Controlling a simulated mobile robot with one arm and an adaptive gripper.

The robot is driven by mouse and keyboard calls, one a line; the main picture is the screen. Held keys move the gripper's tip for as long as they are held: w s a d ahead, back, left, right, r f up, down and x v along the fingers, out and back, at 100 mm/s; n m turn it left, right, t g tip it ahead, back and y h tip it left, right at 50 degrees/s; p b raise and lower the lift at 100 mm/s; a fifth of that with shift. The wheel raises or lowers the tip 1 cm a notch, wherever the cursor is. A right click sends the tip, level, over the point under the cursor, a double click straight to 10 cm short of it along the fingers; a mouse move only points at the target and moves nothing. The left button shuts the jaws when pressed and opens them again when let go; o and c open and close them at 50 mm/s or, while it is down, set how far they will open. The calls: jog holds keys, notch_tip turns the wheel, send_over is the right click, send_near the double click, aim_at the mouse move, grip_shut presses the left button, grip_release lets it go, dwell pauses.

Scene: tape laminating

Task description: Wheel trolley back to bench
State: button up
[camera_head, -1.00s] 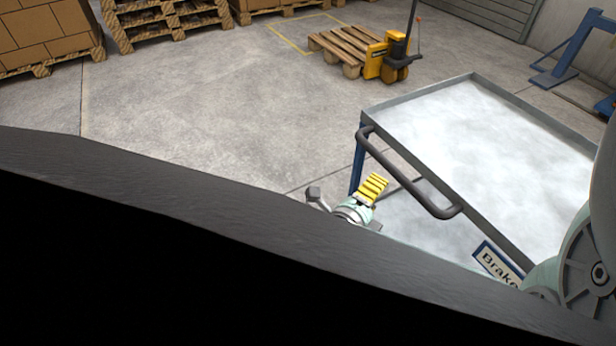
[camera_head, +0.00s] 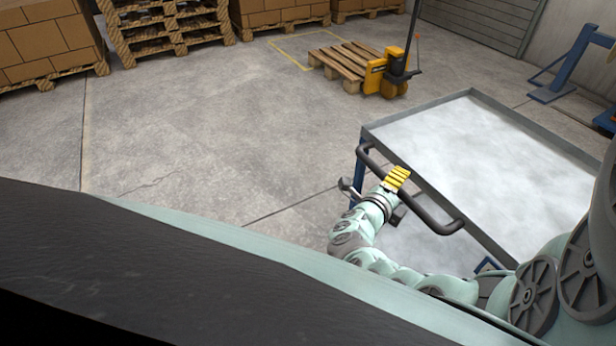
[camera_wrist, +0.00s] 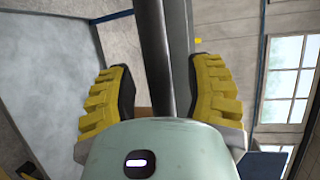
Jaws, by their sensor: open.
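The trolley (camera_head: 480,150) stands at the right in the head view, with a pale, empty top inside a grey rim and a blue leg. Its dark handle bar (camera_head: 436,218) runs along the near side. My gripper (camera_head: 396,178) is at the handle, with its yellow fingers up beside the bar. In the wrist view my gripper (camera_wrist: 162,90) is open, one yellow finger on each side of the dark handle bar (camera_wrist: 153,45). Gaps show between the bar and both fingers. The bench is not clearly identifiable in these views.
A wooden pallet (camera_head: 345,63) and a yellow pallet truck (camera_head: 388,75) stand behind the trolley. Stacked boxes (camera_head: 50,50) on pallets line the back left. A blue frame (camera_head: 570,65) is at the far right. The floor (camera_head: 220,140) left of the trolley is clear.

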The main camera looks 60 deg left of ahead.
jog(key=shift+o, duration=0.5)
grip_shut()
